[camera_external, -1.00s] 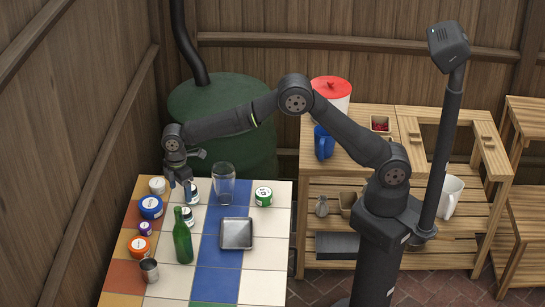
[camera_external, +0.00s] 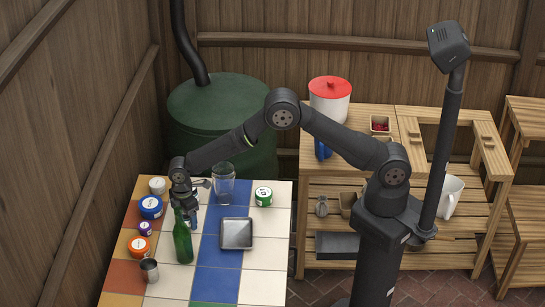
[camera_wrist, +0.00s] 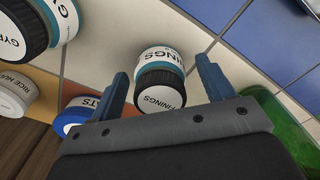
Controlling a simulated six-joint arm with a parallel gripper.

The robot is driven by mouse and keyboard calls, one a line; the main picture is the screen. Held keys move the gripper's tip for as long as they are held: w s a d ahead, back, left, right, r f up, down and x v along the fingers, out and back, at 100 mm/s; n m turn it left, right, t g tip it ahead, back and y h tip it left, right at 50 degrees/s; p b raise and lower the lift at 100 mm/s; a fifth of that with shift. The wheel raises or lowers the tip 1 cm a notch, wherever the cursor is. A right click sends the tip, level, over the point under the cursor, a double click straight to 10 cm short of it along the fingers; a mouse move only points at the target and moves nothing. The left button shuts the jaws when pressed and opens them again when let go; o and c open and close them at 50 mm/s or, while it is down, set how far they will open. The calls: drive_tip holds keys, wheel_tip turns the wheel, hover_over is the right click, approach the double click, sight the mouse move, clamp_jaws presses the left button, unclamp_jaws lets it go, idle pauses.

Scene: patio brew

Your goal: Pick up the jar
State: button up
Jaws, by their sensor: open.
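Several jars stand on the tiled table, so the pictures do not single out one as the jar. In the wrist view, a white jar with a teal band and black lid (camera_wrist: 160,88), its label ending in "NINGS", lies between and beyond the fingers of my gripper (camera_wrist: 162,70). My gripper is open and not visibly touching it. A larger dark-lidded jar marked "GYP" (camera_wrist: 28,28) is at upper left. In the external view my gripper (camera_external: 190,212) is low over the table, behind the green bottle (camera_external: 183,243), and hides much of the jars there.
A blue jar (camera_external: 150,207), an orange-lidded jar (camera_external: 139,245) and a metal cup (camera_external: 149,268) line the left side. The tiles right of the tray are clear.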

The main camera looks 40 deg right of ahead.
drive_tip(key=c, duration=1.1)
